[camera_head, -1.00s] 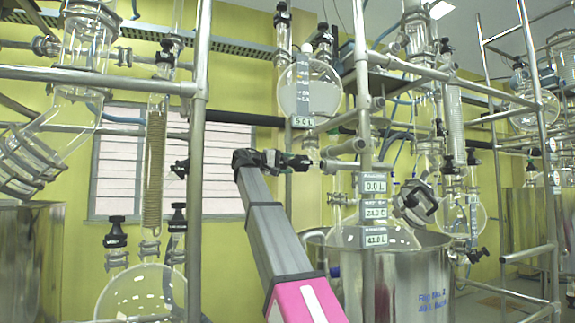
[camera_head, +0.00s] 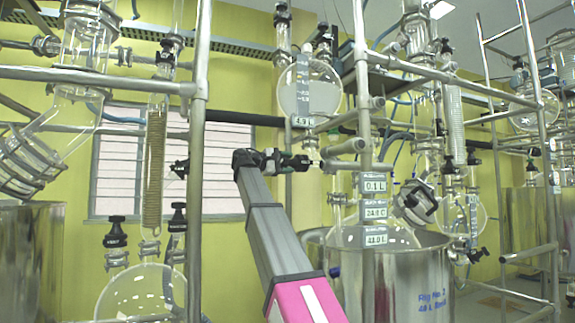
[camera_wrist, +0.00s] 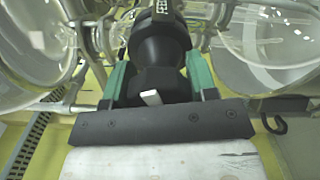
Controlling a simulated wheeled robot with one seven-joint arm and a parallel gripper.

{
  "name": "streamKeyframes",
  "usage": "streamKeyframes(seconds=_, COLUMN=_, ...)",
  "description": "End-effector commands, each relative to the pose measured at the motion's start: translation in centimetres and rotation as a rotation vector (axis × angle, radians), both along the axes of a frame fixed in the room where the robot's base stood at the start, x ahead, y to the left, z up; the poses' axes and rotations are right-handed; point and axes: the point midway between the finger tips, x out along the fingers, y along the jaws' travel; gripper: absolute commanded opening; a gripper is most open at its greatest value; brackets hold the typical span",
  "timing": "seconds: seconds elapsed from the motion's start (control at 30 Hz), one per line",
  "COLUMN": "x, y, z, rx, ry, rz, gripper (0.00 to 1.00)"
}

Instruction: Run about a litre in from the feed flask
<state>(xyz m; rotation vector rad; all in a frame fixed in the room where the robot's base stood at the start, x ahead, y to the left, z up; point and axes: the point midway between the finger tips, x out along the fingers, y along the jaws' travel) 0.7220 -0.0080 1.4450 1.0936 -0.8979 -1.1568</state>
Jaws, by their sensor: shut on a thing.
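The feed flask (camera_head: 296,88) is a round glass vessel high on the frame, with a scale strip and a tag (camera_head: 303,121) reading 4.9 L. My gripper (camera_head: 305,161) is at the valve below it, at the end of my raised arm. In the wrist view my gripper's green-padded fingers (camera_wrist: 155,84) are shut on a black valve knob (camera_wrist: 160,52), one on each side. The reactor display (camera_head: 374,186) reads 0.1 L, with 24.0 C and a third line below it. The reactor vessel (camera_head: 350,237) sits in a steel bath; the valve's inside is hidden.
Steel frame posts (camera_head: 197,150) and rails stand close around my arm. A steel bath (camera_head: 420,285) is at the lower right. Another round flask (camera_head: 140,293) is at the lower left, and more glassware stands at the right.

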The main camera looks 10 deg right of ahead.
Motion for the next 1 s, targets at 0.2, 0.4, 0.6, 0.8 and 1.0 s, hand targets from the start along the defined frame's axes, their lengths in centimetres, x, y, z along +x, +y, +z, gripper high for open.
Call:
streamKeyframes(seconds=0.2, x=0.0, y=0.0, z=-0.1, rx=0.002, ry=0.001, rz=0.000, gripper=0.29)
streamKeyframes(seconds=0.4, x=0.0, y=0.0, z=-0.1, rx=0.001, ry=0.000, rz=0.001, gripper=0.78)
streamKeyframes(seconds=0.6, x=0.0, y=0.0, z=0.0, rx=0.001, ry=-0.001, rz=0.000, gripper=0.78)
streamKeyframes(seconds=0.8, x=-0.2, y=1.0, z=0.0, rx=0.001, ry=-0.001, rz=0.002, gripper=0.78)
streamKeyframes(seconds=1.0, x=-0.8, y=4.4, z=0.0, rx=0.000, ry=-0.001, rz=0.004, gripper=0.78)
